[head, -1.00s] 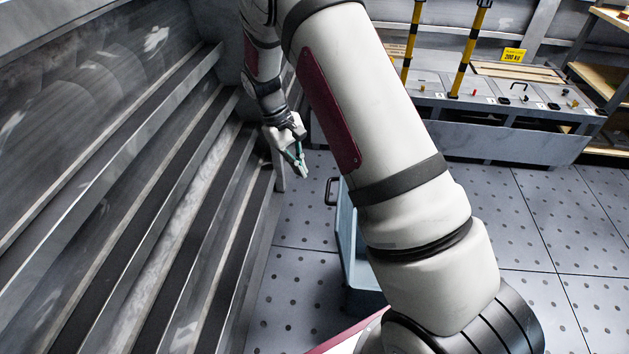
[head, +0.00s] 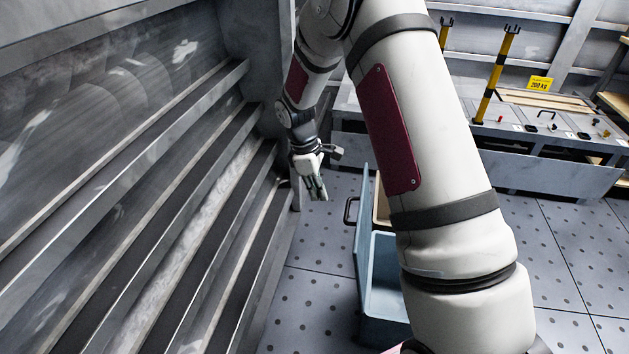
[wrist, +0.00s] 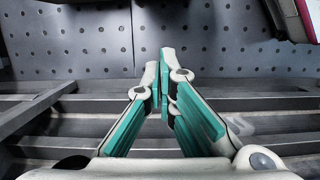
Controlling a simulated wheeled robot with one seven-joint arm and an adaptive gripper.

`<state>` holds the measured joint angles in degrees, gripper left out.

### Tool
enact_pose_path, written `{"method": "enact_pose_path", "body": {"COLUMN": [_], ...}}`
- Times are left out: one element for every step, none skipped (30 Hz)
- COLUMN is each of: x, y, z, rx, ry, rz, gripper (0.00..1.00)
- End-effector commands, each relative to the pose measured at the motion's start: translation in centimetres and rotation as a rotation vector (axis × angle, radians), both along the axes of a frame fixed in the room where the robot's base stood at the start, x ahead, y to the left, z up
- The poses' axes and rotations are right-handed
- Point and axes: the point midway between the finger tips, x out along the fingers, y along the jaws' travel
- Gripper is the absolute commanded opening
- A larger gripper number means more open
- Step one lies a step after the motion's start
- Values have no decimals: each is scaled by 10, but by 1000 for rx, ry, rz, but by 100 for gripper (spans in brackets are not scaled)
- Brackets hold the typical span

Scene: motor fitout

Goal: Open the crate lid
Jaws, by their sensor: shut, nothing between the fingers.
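The crate (head: 384,325) is a blue-grey box on the floor, partly hidden behind my arm. Its lid (head: 362,225) appears to be the blue panel standing upright along the left side, with a black handle (head: 347,210) on its left face. The crate's inside shows to the right of this panel. My gripper (head: 321,192) is shut and empty, fingers pointing down, to the left of the handle and apart from it in the picture. In the wrist view its teal-padded fingers (wrist: 160,80) converge with nothing between them; the crate does not show there.
A large grey stepped metal structure (head: 170,220) fills the left, close to my gripper. A tan box-like thing (head: 381,206) shows behind the lid. A grey bench (head: 520,150) with yellow-black posts stands at the back. Perforated floor (head: 565,270) is clear at the right.

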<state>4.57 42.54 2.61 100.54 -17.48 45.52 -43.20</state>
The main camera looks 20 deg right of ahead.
Motion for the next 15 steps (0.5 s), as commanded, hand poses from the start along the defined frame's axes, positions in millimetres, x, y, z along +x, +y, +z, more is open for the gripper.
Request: {"method": "enact_pose_path", "body": {"x": [-2,-2,-6,-9,-11,-15,-17,-18,-20,-21,-23,-24,-25,-25,-25], "y": [-2,-3,-10,-14,-18,-21,-24,-26,-29,-30,-32,-33,-34,-34,-35], "z": [-13,-18,-15,-15,-14,-14,-14,-14,-14,-14,-14,-14,-14,-14,-14], "rx": [0,0,-1,-1,-1,-1,-1,0,0,0,0,0,0,0,0], "ry": [3,3,0,0,-2,-1,-1,-2,-2,-2,-2,0,0,0,0], "rz": [0,0,-4,-4,-4,-3,-3,-2,-2,-2,-2,-1,-1,-1,-1], "gripper": [0,0,0,0,0,0,0,0,0,0,0,0,0,0,0]}}
